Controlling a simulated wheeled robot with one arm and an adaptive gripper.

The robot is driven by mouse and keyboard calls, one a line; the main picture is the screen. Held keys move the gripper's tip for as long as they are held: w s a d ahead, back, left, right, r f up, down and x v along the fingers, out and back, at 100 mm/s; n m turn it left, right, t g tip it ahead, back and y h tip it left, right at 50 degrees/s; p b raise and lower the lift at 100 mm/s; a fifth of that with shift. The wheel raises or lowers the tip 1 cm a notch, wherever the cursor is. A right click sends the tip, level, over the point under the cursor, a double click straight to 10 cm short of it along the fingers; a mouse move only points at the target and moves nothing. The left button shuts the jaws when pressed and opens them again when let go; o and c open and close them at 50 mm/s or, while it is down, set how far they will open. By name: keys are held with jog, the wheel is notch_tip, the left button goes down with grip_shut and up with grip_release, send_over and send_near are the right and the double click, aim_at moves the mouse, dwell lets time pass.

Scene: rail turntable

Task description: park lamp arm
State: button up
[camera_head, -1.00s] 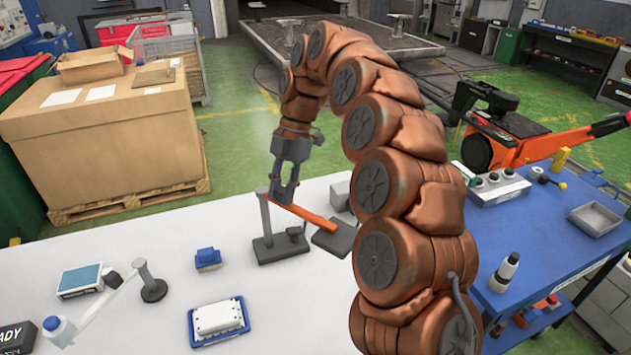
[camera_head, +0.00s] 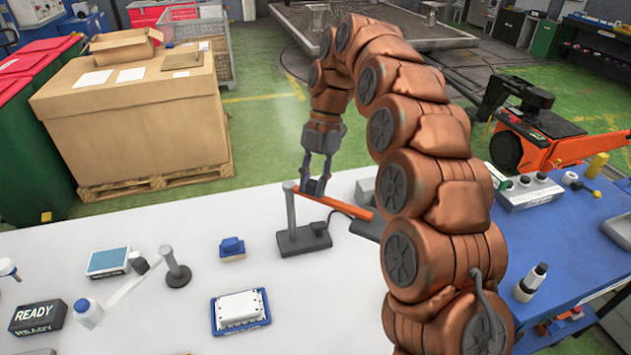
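An orange bar (camera_head: 347,207) runs from the top of a grey post (camera_head: 291,212) down to the right, towards a flat grey block (camera_head: 367,228). My gripper (camera_head: 316,190) points down at the bar close to the post. Its fingers are apart, with something dark between them; whether they grip the bar is too small to tell. A second jointed arm, pale with a white and blue head (camera_head: 89,313), reaches left from a dark round-based post (camera_head: 177,270). I cannot tell for sure which one is the lamp arm. My gripper is well away from the pale arm.
On the white table (camera_head: 190,225) lie a blue-rimmed tray with a white block (camera_head: 240,309), a blue block (camera_head: 232,247), a tablet (camera_head: 108,262) and a READY sign (camera_head: 38,318). A blue bench (camera_head: 560,250) stands right. My arm hides part of the table.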

jog(key=o, duration=0.4)
jog(key=shift+w, duration=0.1)
jog(key=shift+w+d+r+t, duration=0.15)
jog(key=shift+d+t, duration=0.1)
jog(key=shift+t, duration=0.05)
jog(key=s+d+r+m+t, duration=0.2)
jog(key=s+d+r+m, duration=0.1)
jog(key=s+d+m, duration=0.9)
jog(key=s+d+f+m, duration=0.2)
jog(key=s+m, duration=0.4)
jog(key=s, duration=0.2)
jog(key=s+d+f+m+h, duration=0.1)
jog(key=s+d+f+m, duration=0.2)
jog(key=s+m, duration=0.3)
jog(key=s+d+f+m+h, duration=0.1)
jog(key=s+d+f+m, duration=0.1)
jog(key=s+m, duration=0.4)
jog(key=shift+s+d+f+m, duration=0.15)
jog(key=shift+s+d, duration=0.05)
jog(key=shift+s, duration=0.4)
jog(key=shift+s+d+f+m, duration=0.1)
jog(key=shift+s+d, duration=0.05)
jog(key=shift+s, duration=0.5)
jog(key=shift+s+d+f+m, duration=0.15)
jog(key=shift+s+d, duration=0.05)
jog(key=shift+s, duration=0.4)
